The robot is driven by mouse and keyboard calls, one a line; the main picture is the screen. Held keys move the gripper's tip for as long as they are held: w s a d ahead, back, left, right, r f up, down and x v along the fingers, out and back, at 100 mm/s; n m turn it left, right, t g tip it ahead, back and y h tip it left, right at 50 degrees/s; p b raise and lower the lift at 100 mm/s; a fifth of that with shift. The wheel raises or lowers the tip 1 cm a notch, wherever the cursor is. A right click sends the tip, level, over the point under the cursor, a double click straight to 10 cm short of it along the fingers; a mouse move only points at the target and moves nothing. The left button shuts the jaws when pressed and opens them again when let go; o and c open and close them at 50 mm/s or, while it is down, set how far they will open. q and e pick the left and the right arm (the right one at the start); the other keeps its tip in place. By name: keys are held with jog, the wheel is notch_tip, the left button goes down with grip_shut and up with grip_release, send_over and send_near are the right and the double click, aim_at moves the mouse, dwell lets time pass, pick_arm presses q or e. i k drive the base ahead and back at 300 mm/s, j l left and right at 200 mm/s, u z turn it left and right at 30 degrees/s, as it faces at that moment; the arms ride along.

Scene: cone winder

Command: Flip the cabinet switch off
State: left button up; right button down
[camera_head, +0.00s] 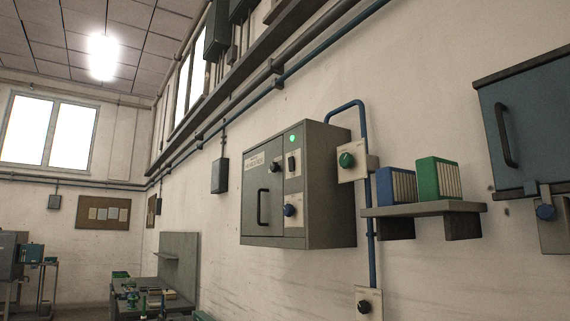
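A grey-green wall cabinet (262,222) hangs in the middle of the head view, with a black bar handle (263,207) on its closed door. A panel on its front right carries a lit green lamp (292,138), a small black switch (292,162) and a blue knob (289,210). A black knob (274,167) sits to the left of the switch, by a white label. The switch is too small to tell which way it is set. Neither of my grippers is in the head view.
Right of the cabinet, a plate with a green knob (346,160) sits on a blue pipe (371,262). A wall shelf (424,209) holds blue and green binders. A blue cabinet (530,125) hangs at far right. A cluttered workbench (178,301) stands lower left.

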aim_at(291, 167)
jog(key=i+j+z, duration=0.1)
jog(key=i+j, duration=0.6)
jog(key=j, duration=0.15)
jog(key=i+j+z, duration=0.15)
jog(key=i+j, duration=0.15)
jog(key=j, duration=0.15)
